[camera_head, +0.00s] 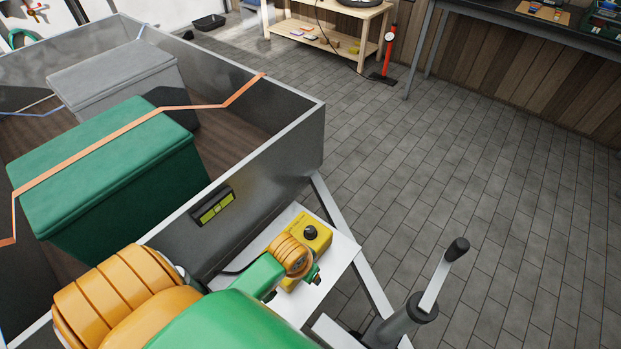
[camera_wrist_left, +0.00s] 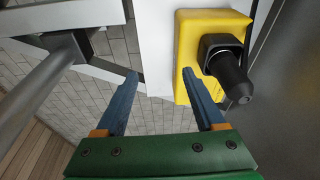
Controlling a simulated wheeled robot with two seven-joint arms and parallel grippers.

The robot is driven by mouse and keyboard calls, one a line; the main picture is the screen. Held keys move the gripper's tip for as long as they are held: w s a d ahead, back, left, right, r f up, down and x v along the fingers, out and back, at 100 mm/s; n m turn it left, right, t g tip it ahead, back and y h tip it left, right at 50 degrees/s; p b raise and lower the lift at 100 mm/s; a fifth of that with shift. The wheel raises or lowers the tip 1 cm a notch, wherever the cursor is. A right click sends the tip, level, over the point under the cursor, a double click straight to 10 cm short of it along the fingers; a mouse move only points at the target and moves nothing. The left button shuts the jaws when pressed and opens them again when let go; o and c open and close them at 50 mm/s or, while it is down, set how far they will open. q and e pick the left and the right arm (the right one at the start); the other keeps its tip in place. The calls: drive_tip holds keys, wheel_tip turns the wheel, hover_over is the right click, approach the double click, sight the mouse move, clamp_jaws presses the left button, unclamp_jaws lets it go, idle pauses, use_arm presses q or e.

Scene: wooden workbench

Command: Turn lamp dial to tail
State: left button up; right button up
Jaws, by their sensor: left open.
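The lamp dial is a black knob (camera_head: 310,233) on a yellow box (camera_head: 319,243), fixed on a white plate at the trailer's front. In the left wrist view the dial (camera_wrist_left: 228,68) stands out from the yellow box (camera_wrist_left: 185,85) at upper right. Its markings are not readable, so I cannot tell its setting. My left gripper (camera_wrist_left: 162,74) is open and empty, with blue fingers. The right finger's tip is near the box's lower left edge; the dial is to the right of both fingers, not between them. In the head view my own wrist covers part of the box. My right gripper is not seen.
The grey trailer wall (camera_head: 270,160) rises beside the plate and carries a black panel with a yellow-green display (camera_head: 216,208). Green (camera_head: 110,165) and grey boxes lie inside under straps. A crank handle (camera_head: 445,275) stands at right.

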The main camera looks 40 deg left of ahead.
sight(310, 229)
use_arm(q)
drive_tip(key=w+a+n, duration=0.1)
drive_tip(key=w, duration=0.2)
drive_tip(key=w+a+f+n+g, duration=0.1)
drive_tip(key=w+a, duration=0.1)
drive_tip(key=w, duration=0.1)
drive_tip(key=w+a+f+n, duration=0.1)
drive_tip(key=w+n, duration=0.1)
drive_tip(key=w, duration=0.1)
drive_tip(key=shift+w+a, duration=0.1)
drive_tip(key=shift+a, duration=0.1)
drive_tip(key=w+a+n, duration=0.1)
drive_tip(key=w+a+r+n+g, duration=0.1)
drive_tip(key=w, duration=0.1)
drive_tip(key=w+a+r+n, duration=0.1)
drive_tip(key=shift+w+a+n, duration=0.1)
drive_tip(key=shift+w+n, duration=0.05)
drive_tip(key=shift+n, duration=0.25)
drive_tip(key=shift+w+a+r+n+g, duration=0.1)
drive_tip(key=shift+w+a+n+g, duration=0.05)
drive_tip(key=shift+n+g, duration=0.15)
wheel_tip(310, 229, down, 7)
drive_tip(key=b, duration=0.6)
drive_tip(key=shift+r, duration=0.1)
clamp_jaws()
